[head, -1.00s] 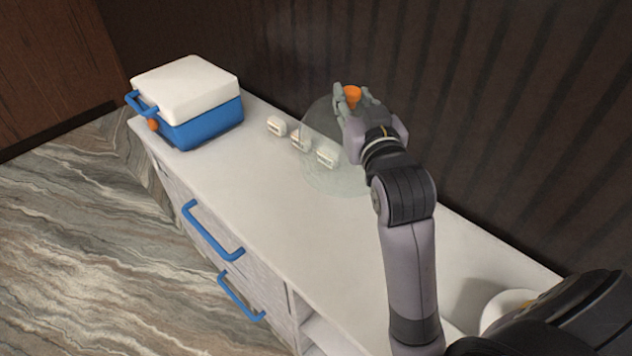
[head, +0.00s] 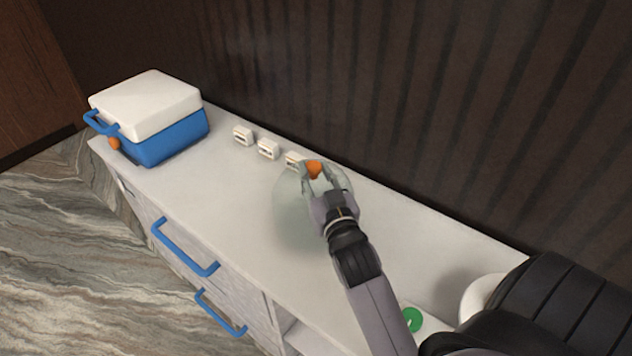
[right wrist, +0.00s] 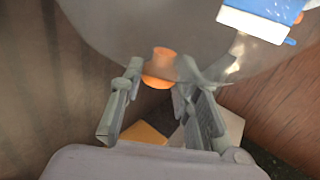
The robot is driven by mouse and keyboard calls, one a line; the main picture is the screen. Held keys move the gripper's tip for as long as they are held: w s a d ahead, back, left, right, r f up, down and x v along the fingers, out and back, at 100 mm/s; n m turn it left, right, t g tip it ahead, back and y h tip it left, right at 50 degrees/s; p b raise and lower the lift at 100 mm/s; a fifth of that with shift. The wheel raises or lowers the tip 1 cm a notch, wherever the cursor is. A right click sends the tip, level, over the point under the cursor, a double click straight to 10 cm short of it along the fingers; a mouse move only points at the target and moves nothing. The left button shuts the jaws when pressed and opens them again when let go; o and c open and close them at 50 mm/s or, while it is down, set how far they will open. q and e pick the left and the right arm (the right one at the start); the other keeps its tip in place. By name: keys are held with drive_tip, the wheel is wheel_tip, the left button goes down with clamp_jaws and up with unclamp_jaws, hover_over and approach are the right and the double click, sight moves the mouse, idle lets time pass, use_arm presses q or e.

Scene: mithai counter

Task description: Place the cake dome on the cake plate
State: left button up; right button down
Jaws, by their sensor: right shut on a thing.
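The clear cake dome (head: 290,215) has an orange knob (head: 314,169) on top. My right gripper (head: 317,178) is shut on this knob and holds the dome over the middle of the white counter. In the right wrist view the knob (right wrist: 160,66) sits between the fingertips, with the clear dome (right wrist: 130,28) beyond it. A white round thing (head: 477,298), which may be the cake plate, stands at the right end of the counter, partly hidden by my right arm. My left gripper is not in view.
A blue and white cooler box (head: 170,138) stands at the counter's left end. Several small white blocks (head: 268,149) line the back. A green disc (head: 412,318) lies near my right arm. Blue handles (head: 185,249) stick out in front. The counter's front middle (head: 215,190) is clear.

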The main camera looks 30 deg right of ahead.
drive_tip(key=shift+f, duration=1.15)
drive_tip(key=c, duration=1.2)
unclamp_jaws()
